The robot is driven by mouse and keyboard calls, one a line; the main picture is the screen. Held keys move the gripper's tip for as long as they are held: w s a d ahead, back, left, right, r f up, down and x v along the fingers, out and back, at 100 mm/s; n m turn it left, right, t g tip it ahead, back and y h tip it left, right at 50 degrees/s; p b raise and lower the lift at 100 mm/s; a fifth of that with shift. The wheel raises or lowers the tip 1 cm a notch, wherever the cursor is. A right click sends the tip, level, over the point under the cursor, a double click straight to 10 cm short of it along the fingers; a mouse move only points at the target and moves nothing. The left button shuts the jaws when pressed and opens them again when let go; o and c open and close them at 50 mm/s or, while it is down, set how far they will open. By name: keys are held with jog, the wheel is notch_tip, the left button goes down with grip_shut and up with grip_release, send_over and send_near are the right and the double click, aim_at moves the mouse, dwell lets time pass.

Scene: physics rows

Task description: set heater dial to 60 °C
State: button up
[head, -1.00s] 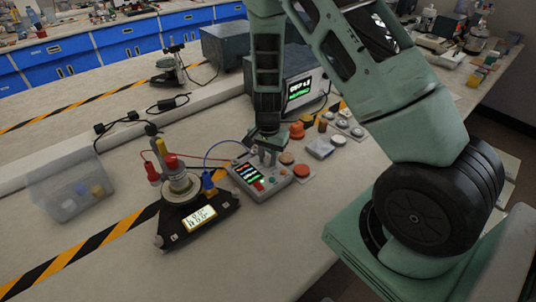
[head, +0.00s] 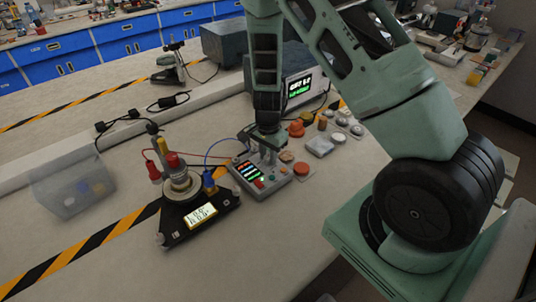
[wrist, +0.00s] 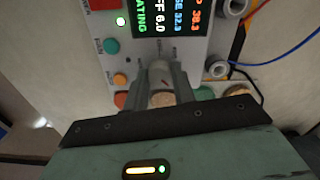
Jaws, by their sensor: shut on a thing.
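The heater control box (head: 262,180) is a light grey panel with a lit display and coloured buttons, standing on the bench at mid-picture. My gripper (head: 268,158) reaches down onto it from above. In the wrist view my gripper (wrist: 162,82) is shut on the heater dial (wrist: 159,72), a grey knob mostly hidden between the fingers. The display (wrist: 172,18) appears at a slant and is cut off at the top; its lines seem to read about 38.3, 32.3 and 6.0, with green heating text. A green light glows beside it.
A black stand (head: 199,214) with a lit readout and coloured plugs is left of the box, with cables between them. A clear bin (head: 73,190) is farther left. Orange and white knobs (head: 297,129) sit behind right.

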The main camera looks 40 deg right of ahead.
aim_at(268, 157)
jog(key=o, duration=1)
jog(key=shift+r, duration=0.1)
notch_tip(268, 157, up, 17)
jog(key=shift+r, duration=0.15)
jog(key=s+a+r+n+y, duration=0.1)
jog(key=s+a+r+n, duration=0.1)
jog(key=s+a+n, duration=0.45)
jog(key=s+a+r+n+y, duration=0.1)
jog(key=a+n, duration=0.2)
jog(key=a, duration=0.6)
jog(key=s+a+r+n, duration=0.1)
jog(key=s+a+n, duration=0.3)
jog(key=s+n, duration=0.3)
jog(key=s+a+r+n+h, duration=0.1)
jog(key=s+a+n, duration=0.4)
jog(key=s, duration=0.5)
jog(key=shift+r+n, duration=0.8)
jog(key=shift+n, duration=0.05)
